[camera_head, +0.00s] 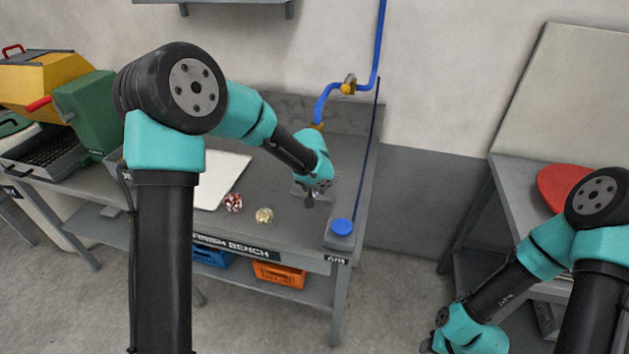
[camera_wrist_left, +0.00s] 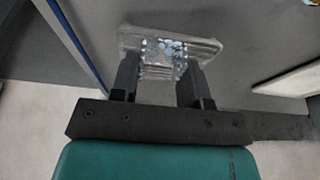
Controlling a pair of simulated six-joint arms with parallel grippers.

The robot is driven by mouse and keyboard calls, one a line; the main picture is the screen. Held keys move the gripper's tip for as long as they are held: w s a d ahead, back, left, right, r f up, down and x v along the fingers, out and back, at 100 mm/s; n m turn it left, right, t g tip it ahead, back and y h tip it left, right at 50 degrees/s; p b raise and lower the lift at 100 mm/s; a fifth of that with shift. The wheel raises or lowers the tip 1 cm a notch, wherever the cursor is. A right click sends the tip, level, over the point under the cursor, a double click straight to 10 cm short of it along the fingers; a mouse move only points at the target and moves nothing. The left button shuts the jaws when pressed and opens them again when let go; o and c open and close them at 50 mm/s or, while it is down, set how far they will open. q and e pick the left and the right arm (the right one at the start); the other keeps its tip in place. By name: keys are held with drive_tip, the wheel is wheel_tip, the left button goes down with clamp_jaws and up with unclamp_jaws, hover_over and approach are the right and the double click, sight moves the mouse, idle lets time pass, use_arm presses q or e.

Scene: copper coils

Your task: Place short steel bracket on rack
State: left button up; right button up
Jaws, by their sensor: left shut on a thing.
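My left gripper (camera_head: 310,203) is over the right part of the grey bench, pointing down. In the left wrist view its two fingers (camera_wrist_left: 160,80) are shut on a shiny, pale speckled piece (camera_wrist_left: 163,52). A clear or glossy flat thing (camera_wrist_left: 205,47) surrounds or lies under that piece; I cannot tell which. I cannot tell if the held piece is the short steel bracket. In the head view it is mostly hidden by the wrist. No rack is clearly recognisable. My right arm is at the lower right, and its gripper is out of view.
A red-and-white crumpled piece (camera_head: 233,202) and a gold one (camera_head: 264,215) lie on the bench (camera_head: 290,225). A white board (camera_head: 222,180) lies left of them. A blue pipe (camera_head: 380,45) runs behind.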

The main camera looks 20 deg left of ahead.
use_arm(q)
drive_tip(key=w, duration=0.2)
drive_tip(key=w+a, duration=0.1)
drive_tip(key=w, duration=0.1)
drive_tip(key=w+a, duration=0.1)
drive_tip(key=w, duration=0.2)
drive_tip(key=shift+w+a+f, duration=0.1)
drive_tip(key=shift+f, duration=0.25)
drive_tip(key=shift+f, duration=1.75)
drive_tip(key=shift+f, duration=0.1)
drive_tip(key=o, duration=0.9)
drive_tip(key=v, duration=1.2)
